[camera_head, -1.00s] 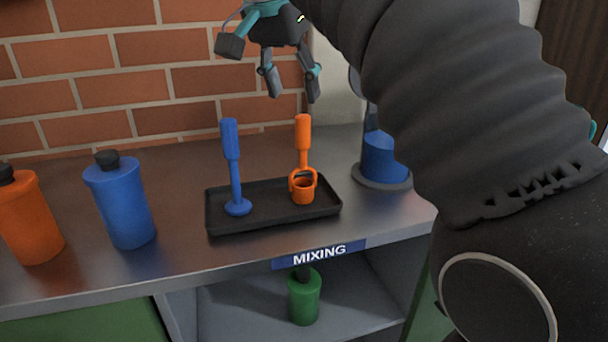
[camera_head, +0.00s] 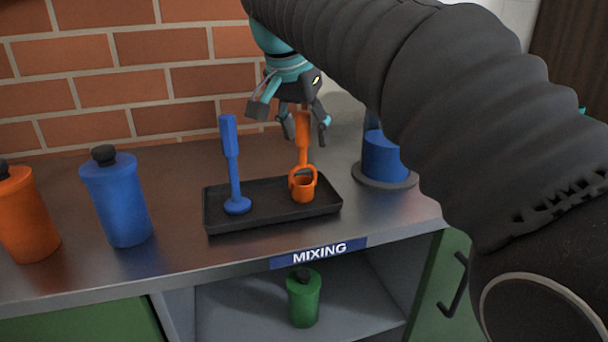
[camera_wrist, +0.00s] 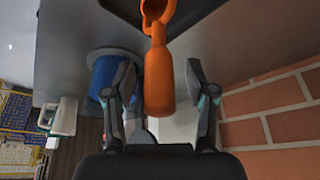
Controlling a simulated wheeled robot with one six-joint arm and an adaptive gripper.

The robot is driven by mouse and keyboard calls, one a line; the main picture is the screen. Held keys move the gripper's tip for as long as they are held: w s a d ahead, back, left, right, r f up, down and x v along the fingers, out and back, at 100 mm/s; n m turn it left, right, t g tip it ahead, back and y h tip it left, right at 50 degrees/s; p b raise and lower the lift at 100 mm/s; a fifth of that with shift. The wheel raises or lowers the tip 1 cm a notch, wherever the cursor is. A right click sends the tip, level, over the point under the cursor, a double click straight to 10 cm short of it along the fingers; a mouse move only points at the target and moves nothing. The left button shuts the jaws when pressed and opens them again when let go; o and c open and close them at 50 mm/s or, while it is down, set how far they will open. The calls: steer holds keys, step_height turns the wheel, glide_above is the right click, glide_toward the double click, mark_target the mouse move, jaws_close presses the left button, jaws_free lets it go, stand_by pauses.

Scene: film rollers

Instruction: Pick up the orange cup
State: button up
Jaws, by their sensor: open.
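The orange cup (camera_head: 303,189) has a tall upright handle and stands at the right end of a black tray (camera_head: 270,217) on the counter. My gripper (camera_head: 305,128) is open around the top of the cup's handle, pointing down. In the wrist view, the orange handle (camera_wrist: 158,80) extends between the two open fingers of my gripper (camera_wrist: 160,95), with gaps on both sides. The cup's bowl is at the top edge of the wrist view and partly cut off.
A blue long-handled tool (camera_head: 233,165) stands at the tray's left end. A blue cylinder (camera_head: 380,160) on a grey base is to the right. Blue (camera_head: 117,200) and orange (camera_head: 25,215) bottles stand left. A green bottle (camera_head: 304,300) is on the shelf below. A brick wall (camera_head: 130,75) is behind.

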jaws_close()
steer(key=shift+r, duration=0.1)
